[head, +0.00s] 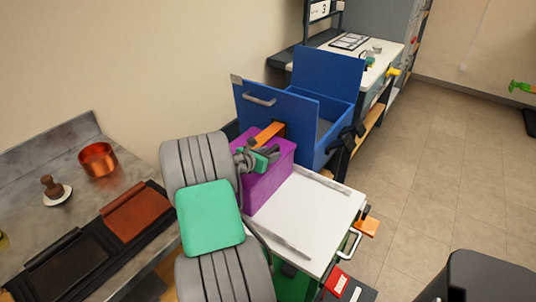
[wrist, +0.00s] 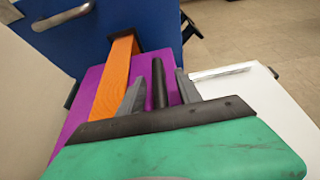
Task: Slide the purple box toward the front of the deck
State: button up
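The purple box (head: 267,182) stands on the left part of the white deck (head: 318,207), close to the blue panel. An orange bar (head: 268,133) lies across its top; the bar also shows in the wrist view (wrist: 115,78). My gripper (head: 262,158) is at the box's top, beside the orange bar. In the wrist view, its two grey fingers (wrist: 159,92) stand apart over the purple surface, with a dark upright post (wrist: 158,82) between them. Gaps show on both sides of the post. My arm hides part of the box's near left side.
A blue open bin (head: 328,125) and a blue panel with a handle (head: 262,100) stand behind the box. Thin rails (head: 284,239) run along the deck's sides. The deck right of the box is clear. A counter with a copper bowl (head: 97,159) is at left.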

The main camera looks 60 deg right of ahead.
grip_shut()
dwell(1.2)
